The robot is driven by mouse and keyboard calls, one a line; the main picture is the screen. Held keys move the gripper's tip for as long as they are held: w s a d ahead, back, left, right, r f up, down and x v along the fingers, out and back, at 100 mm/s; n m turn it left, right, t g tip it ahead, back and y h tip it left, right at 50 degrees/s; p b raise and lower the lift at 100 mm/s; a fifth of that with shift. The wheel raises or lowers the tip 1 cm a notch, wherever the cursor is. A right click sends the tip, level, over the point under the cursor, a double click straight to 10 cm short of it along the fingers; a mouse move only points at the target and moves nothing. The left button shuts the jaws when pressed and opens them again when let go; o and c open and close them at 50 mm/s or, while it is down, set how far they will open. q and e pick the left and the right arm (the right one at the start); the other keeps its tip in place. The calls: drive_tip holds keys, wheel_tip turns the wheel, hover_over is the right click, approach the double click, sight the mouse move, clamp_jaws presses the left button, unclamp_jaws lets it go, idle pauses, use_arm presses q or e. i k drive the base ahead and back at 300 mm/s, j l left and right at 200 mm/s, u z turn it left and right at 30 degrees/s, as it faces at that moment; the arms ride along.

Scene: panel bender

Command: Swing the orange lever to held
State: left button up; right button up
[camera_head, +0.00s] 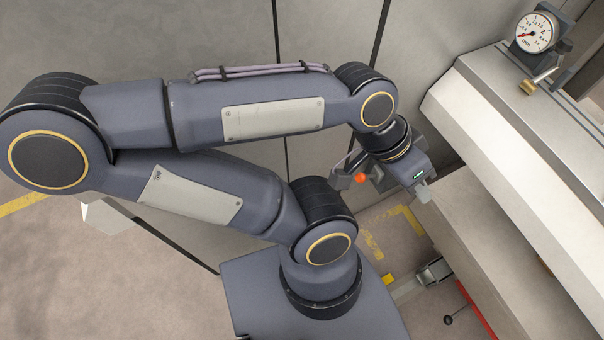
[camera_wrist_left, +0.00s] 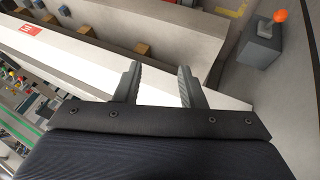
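The lever's orange ball knob (camera_head: 361,177) shows beside my left gripper in the head view, partly crowded by the gripper and wrist. In the left wrist view the orange lever (camera_wrist_left: 281,16) stands on a small dark grey box (camera_wrist_left: 262,46) at the upper right. My left gripper (camera_head: 402,187) is near the lever but apart from it. Its two fingers (camera_wrist_left: 157,84) are spread with nothing between them in the left wrist view. The knob lies off to the right of the fingers there. My right gripper is not in view.
A large pale machine bed (camera_head: 520,150) fills the right side, with a dial gauge (camera_head: 537,32) on top. A grey panel wall (camera_head: 330,30) stands behind my arm. A red bar (camera_head: 477,310) and a black ball-ended handle (camera_head: 448,320) sit low at the right.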

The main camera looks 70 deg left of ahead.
sight(360, 177)
drive_tip(key=k+u, duration=0.1)
drive_tip(key=u, duration=1.65)
drive_tip(key=j+u, duration=0.25)
drive_tip(key=j, duration=0.1)
